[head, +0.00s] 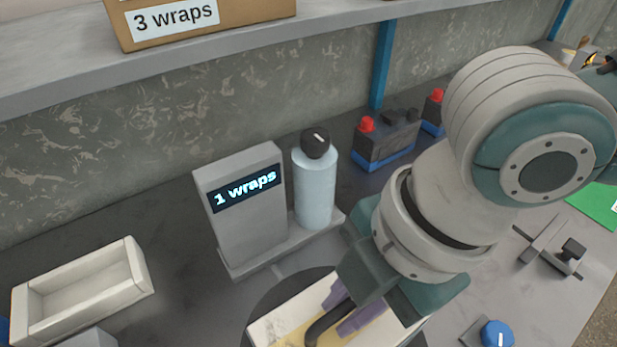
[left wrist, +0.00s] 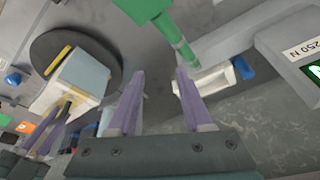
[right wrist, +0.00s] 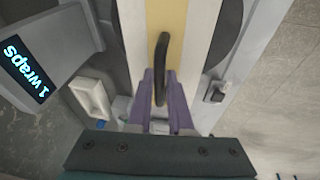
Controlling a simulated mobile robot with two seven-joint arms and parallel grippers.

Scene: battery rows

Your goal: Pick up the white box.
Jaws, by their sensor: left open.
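A white box (head: 282,323) with a yellow band and a black handle (head: 330,322) on top sits on a dark round turntable (head: 262,297). The left wrist view shows its pale side (left wrist: 85,72), and the right wrist view looks down on its white and yellow top (right wrist: 136,30). The purple fingers of my right gripper (head: 345,306) are closed around the handle; they also show in the right wrist view (right wrist: 160,78). My left gripper (left wrist: 158,72) is open and empty, away from the box, and does not show in the head view.
A grey unit (head: 245,225) reading "1 wraps" and a pale blue bottle (head: 315,190) stand behind the turntable. A white open tray (head: 125,283) lies at left. Batteries (head: 385,145) stand at the back. A blue knob (head: 497,334) is at the front right.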

